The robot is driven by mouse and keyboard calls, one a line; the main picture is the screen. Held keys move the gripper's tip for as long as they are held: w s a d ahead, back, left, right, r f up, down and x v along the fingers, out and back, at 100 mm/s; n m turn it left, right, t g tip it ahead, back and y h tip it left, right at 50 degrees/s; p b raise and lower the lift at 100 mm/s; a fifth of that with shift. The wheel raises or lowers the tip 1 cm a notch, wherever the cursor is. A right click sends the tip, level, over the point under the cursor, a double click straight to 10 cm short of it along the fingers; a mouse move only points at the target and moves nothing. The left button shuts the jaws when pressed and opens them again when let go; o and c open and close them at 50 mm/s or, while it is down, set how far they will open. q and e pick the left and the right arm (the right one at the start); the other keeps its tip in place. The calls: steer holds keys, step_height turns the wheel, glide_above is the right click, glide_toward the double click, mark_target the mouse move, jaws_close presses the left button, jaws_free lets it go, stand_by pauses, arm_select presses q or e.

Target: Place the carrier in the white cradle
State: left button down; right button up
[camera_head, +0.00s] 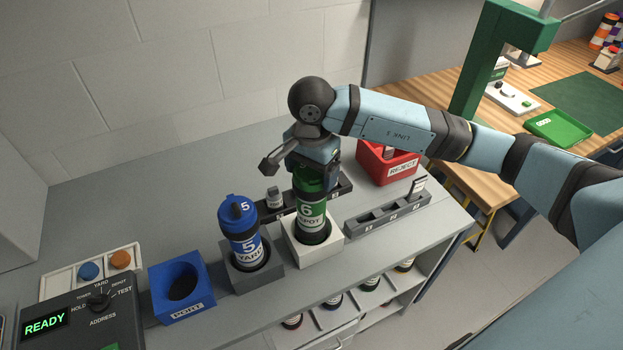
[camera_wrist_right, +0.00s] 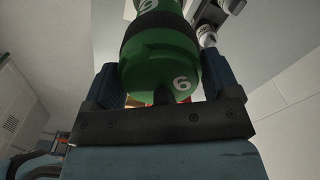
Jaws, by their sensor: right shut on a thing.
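The green carrier (camera_head: 311,212), marked 6 and DEPOT, stands upright in the white cradle (camera_head: 318,252), its lower end inside the opening. Whether it is fully seated I cannot tell. My right gripper (camera_head: 313,168) is above it, shut on its green top. In the right wrist view the carrier (camera_wrist_right: 158,65) lies between the two blue fingers (camera_wrist_right: 158,88). My left gripper is not in view. A blue carrier (camera_head: 240,230), marked 5 and YARD, stands slightly tilted in a grey cradle (camera_head: 270,274) to the left.
A blue PORT block (camera_head: 168,308) with an empty hole stands at left, near the control box (camera_head: 100,325) reading READY. A grey slotted rack (camera_head: 375,222) and a red REJECT bin (camera_head: 372,168) stand right of the white cradle. The table's back left is clear.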

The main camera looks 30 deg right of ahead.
mark_target(311, 206)
step_height(311, 206, down, 3)
steer(key=shift+f, duration=0.15)
